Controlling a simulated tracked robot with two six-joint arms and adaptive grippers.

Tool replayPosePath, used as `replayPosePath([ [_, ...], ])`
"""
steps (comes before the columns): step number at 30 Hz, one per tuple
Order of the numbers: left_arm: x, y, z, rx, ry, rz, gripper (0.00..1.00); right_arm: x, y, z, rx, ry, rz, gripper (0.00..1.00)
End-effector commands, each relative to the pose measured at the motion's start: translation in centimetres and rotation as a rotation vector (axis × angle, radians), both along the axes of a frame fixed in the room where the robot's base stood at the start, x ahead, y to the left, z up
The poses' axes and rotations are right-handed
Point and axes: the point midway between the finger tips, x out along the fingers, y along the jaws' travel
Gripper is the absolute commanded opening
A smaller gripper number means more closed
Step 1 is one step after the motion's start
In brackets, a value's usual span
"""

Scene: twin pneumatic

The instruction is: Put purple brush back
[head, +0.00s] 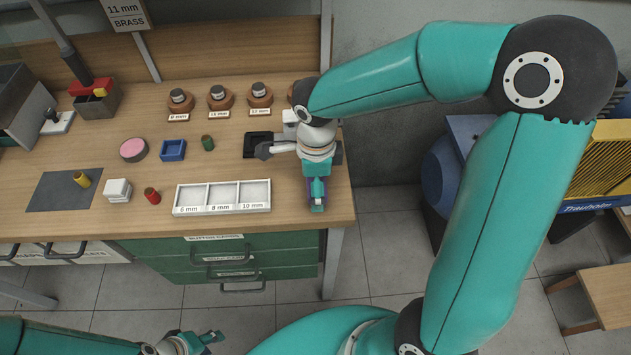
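I cannot make out a purple brush for certain. A small purple patch shows at my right gripper (317,194), which hangs over the right front edge of the bench; whether this is a held thing or part of the gripper is unclear. The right wrist hides the bench's right end, and whether the fingers are open or shut cannot be told. My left gripper (211,343) is low at the bottom of the view, in front of the bench and away from its objects. Its fingers look apart, with nothing seen between them.
The wooden bench (110,222) holds a white three-part tray (222,211), a black tray (256,152), a blue box (172,150), a pink disc (133,149), a red cylinder (152,196), a green cylinder (207,143) and a grey mat (50,197). Green drawers (170,265) are below.

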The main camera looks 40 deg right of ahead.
Motion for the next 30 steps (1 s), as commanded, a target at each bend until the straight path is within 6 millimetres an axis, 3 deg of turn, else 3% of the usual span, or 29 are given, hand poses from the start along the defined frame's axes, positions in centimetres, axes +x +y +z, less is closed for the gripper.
replayPosePath([
  [14, 0.0, 0.0, 0.3, 0.000, -0.001, 0.000, 0.40, 0.1, 0.0, 1.1, -0.001, -0.003, -0.001, 1.00],
  [30, 0.0, 0.0, 0.7, 0.000, 0.000, 0.000, 0.40, 0.1, 0.0, 10.8, -0.001, -0.003, 0.000, 1.00],
])
